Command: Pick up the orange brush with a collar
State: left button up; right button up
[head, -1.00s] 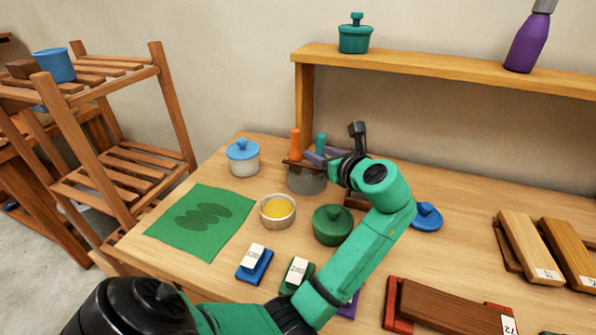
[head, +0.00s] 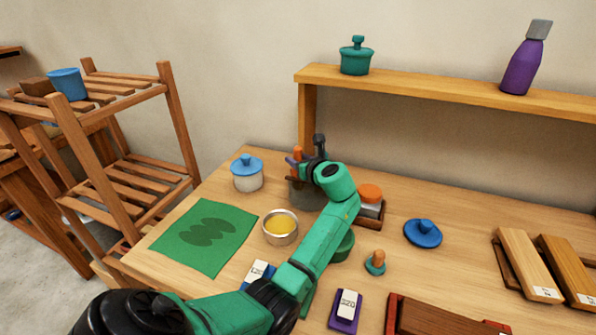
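An orange handle (head: 297,153) stands upright in a grey pot (head: 301,194) toward the back of the table; whether it has a collar is too small to tell. My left gripper (head: 301,162) is at the pot's mouth, right at the orange handle. Its fingers are small and partly hidden by the wrist, so I cannot tell whether they are open or closed on the handle. My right gripper is not in view.
A blue-lidded jar (head: 247,175) stands left of the pot, and a bowl of yellow (head: 280,228) in front. An orange-topped item (head: 370,194) sits on a small tray right of my arm. A wooden shelf (head: 430,92) runs behind. A green mat (head: 190,252) lies left.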

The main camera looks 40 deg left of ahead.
pick_arm(q)
jog(key=shift+d+r, duration=0.1)
grip_shut()
